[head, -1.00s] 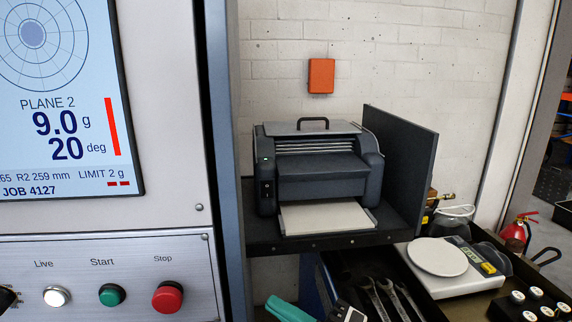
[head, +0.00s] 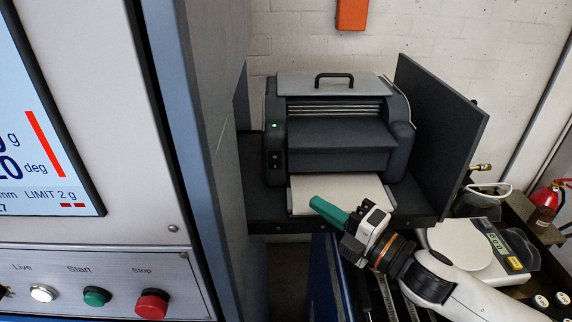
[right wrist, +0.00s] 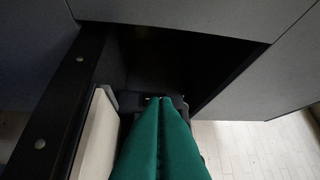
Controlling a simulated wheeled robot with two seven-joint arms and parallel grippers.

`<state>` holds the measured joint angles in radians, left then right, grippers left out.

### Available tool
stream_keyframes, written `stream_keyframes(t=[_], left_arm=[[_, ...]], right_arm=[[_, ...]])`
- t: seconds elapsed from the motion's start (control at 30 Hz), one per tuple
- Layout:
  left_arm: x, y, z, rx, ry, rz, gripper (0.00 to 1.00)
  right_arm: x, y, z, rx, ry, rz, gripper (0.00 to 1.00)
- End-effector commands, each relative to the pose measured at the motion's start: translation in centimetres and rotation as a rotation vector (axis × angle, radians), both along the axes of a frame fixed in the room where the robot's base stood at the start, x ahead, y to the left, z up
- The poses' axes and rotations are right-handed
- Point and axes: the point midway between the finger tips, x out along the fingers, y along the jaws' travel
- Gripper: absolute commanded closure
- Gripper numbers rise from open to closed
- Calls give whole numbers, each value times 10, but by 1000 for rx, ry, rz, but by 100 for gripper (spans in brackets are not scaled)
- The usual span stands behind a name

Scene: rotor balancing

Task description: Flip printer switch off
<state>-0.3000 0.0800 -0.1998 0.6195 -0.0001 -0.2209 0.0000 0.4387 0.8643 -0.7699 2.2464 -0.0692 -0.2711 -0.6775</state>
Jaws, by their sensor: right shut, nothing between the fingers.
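The dark grey printer (head: 340,135) stands on a black shelf in the head view, with a green light lit on its left front. The printer switch (head: 274,160) is a small black rocker below that light; its exact position is too small to tell. My right gripper (head: 314,203) has green fingers, shut and empty, in front of the printer's pale output tray (head: 335,188) and apart from the switch, to its lower right. In the right wrist view the shut green fingers (right wrist: 160,105) point toward the dark shelf area. My left gripper is not in view.
The shelf (head: 405,222) has a dark upright panel (head: 440,125) on its right. A machine cabinet with a screen and a red stop button (head: 152,304) fills the left. A scale (head: 468,248) and tools lie below right. Free space lies in front of the printer.

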Motion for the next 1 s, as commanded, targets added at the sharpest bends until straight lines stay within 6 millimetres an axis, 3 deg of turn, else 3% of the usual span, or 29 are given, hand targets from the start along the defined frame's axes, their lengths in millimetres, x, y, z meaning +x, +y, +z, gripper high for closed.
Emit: stream_keyframes(t=[0.47,0.7,1.0], left_arm=[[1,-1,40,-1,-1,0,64],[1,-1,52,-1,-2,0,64],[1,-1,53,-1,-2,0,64]], right_arm=[[66,69,14,2,1,2,100],[97,66,15,-1,1,0,100],[104,66,13,0,0,1,100]])
